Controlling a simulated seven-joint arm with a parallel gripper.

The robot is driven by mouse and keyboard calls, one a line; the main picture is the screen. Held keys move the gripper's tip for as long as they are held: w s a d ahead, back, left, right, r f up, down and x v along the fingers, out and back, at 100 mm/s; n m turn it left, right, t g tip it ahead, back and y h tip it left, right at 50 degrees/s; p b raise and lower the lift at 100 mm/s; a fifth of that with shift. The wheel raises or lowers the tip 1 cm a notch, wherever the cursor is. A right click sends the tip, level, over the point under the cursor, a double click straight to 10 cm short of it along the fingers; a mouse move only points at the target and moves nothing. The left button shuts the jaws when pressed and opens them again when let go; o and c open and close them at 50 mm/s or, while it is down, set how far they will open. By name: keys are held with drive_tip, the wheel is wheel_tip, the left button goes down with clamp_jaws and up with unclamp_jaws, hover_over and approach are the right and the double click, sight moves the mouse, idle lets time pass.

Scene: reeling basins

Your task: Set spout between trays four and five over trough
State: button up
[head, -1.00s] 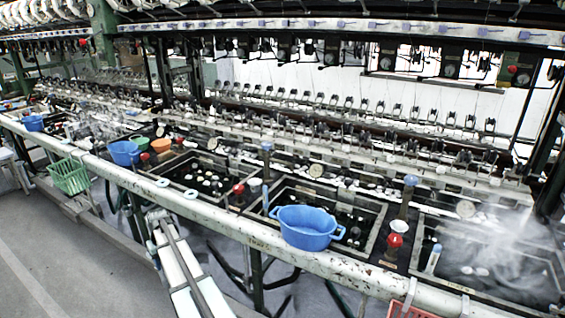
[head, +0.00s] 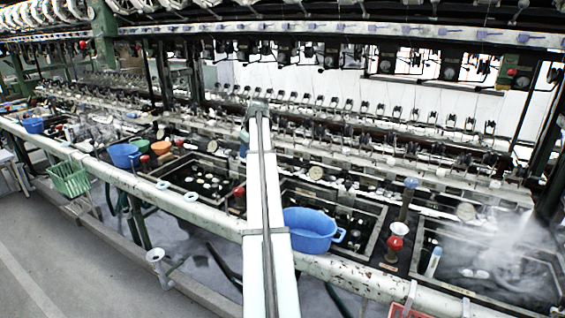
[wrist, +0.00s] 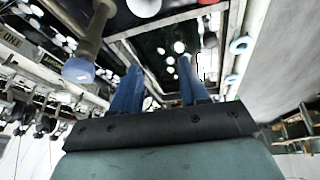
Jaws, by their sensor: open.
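My arm reaches up across the front rail, its end over the bench between two dark trays; in the head view the gripper is mostly hidden by the arm. In the wrist view my gripper (wrist: 155,88) has its two blue fingers apart and empty, above a dark tray (wrist: 128,50) holding white cocoons. A blue-capped spout post (wrist: 88,45) stands left of the fingers, apart from them. In the head view another blue-capped spout post (head: 406,200) stands between the middle tray (head: 370,250) and the steaming right tray (head: 415,262). I cannot tell the trays' numbers.
A blue tub (head: 310,232) sits at the rail right of my arm. A red-topped valve (head: 397,238) stands near the right tray. A white funnel (head: 155,256) is below the rail. Free floor lies front left.

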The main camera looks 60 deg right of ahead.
drive_tip(key=s+d+r+n, duration=0.2)
drive_tip(key=s+d+r, duration=0.2)
drive_tip(key=s+d, duration=0.8)
drive_tip(key=x, duration=0.8)
drive_tip(key=a+x, duration=0.1)
drive_tip(key=x, duration=0.4)
drive_tip(key=shift+s+f, duration=0.3)
clamp_jaws()
